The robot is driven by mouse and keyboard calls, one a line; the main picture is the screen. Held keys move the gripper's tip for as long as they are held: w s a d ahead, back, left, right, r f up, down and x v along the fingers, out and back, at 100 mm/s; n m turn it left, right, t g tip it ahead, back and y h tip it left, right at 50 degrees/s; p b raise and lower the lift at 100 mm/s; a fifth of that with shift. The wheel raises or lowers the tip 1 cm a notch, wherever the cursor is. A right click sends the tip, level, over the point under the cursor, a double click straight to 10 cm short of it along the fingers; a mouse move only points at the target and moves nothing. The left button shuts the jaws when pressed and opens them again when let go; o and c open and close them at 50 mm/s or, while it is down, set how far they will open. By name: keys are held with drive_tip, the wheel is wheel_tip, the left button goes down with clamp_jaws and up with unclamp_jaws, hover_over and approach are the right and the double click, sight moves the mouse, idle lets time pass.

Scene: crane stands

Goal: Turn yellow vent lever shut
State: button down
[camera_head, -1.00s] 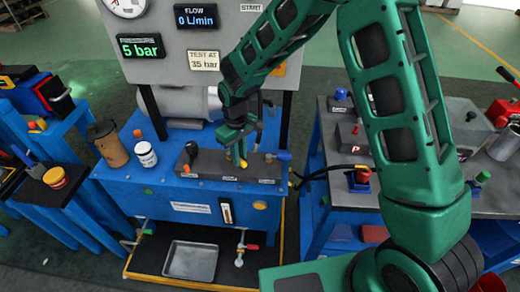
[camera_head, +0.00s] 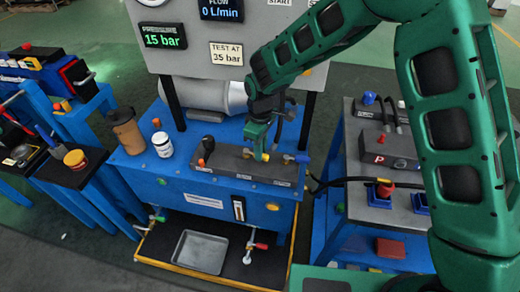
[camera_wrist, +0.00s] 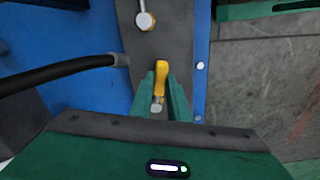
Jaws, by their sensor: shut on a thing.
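The yellow vent lever (camera_wrist: 161,76) lies between the two green fingers of my gripper (camera_wrist: 160,98) in the wrist view, pointing away from the palm, with its pale round pivot end near the palm. In the head view my gripper (camera_head: 260,152) reaches down onto the dark manifold block (camera_head: 228,166) on the blue stand, and a bit of the yellow lever (camera_head: 265,157) shows by the fingertips. My gripper is shut on the lever. The gauge display (camera_head: 164,36) reads 15 bar and the flow display (camera_head: 221,9) reads 0 L/min.
A brown cup (camera_head: 127,130) and a white jar (camera_head: 162,145) stand on the left of the stand. A black hose (camera_wrist: 60,74) lies left of the fingers.

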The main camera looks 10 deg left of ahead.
drive_tip(key=shift+w+r, duration=0.2)
drive_tip(key=shift+w, duration=0.2)
drive_tip(key=c, duration=1.7)
unclamp_jaws()
drive_tip(key=shift+s+f, duration=0.1)
drive_tip(key=shift+s, duration=0.1)
drive_tip(key=shift+d+r, duration=0.1)
drive_tip(key=shift+r, duration=3.6)
